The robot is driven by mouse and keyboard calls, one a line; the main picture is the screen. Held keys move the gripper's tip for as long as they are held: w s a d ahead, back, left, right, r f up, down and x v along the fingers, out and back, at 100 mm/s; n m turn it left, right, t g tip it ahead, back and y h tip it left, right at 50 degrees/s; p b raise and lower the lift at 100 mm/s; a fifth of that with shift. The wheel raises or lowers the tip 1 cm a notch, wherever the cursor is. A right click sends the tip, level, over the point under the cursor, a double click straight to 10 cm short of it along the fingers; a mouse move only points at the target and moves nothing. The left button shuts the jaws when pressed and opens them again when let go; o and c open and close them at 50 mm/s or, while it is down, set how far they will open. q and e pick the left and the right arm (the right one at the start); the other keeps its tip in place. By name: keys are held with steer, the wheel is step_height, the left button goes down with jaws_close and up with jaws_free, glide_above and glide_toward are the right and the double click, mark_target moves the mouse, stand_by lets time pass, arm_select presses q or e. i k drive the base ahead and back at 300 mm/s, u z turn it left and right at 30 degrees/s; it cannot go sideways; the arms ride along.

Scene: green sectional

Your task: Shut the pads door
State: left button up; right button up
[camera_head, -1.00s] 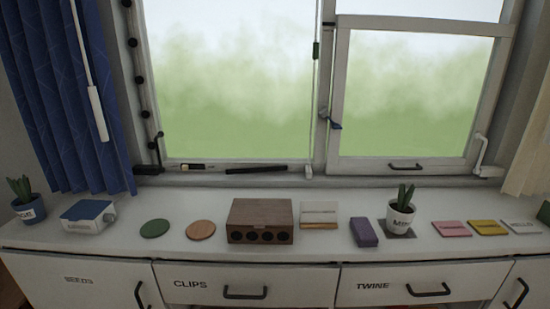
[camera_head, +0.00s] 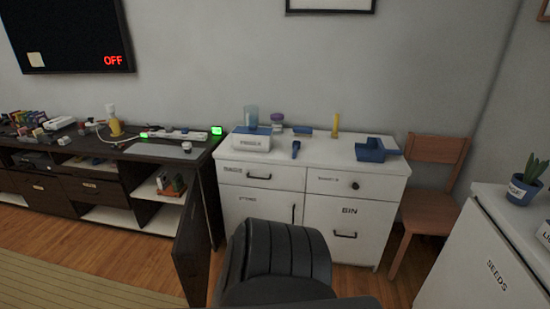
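A dark wood door (camera_head: 190,245) stands swung open at the right end of the long dark cabinet (camera_head: 95,187), next to the white cabinet. Its edge juts toward me, and I see no readable label on it. The open bay (camera_head: 160,215) beside it shows a shelf with small green and orange items. No door in view carries a label that I can read as pads. Neither of my grippers is in view.
A black ribbed shape that looks like a chair (camera_head: 278,255) stands close in front, right of the open door. The white cabinet (camera_head: 345,180) has closed drawers and doors. A wooden chair (camera_head: 432,190) stands right of it. Wood floor and a striped rug (camera_head: 70,280) lie at left.

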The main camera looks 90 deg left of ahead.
mark_target(191, 253)
steer(key=u, duration=3.5)
steer(key=k, duration=1.35)
steer(key=z, duration=0.55)
steer(key=i, duration=0.6)
steer(key=z, duration=0.7)
steer(key=i, duration=0.8)
steer(key=u, duration=0.15)
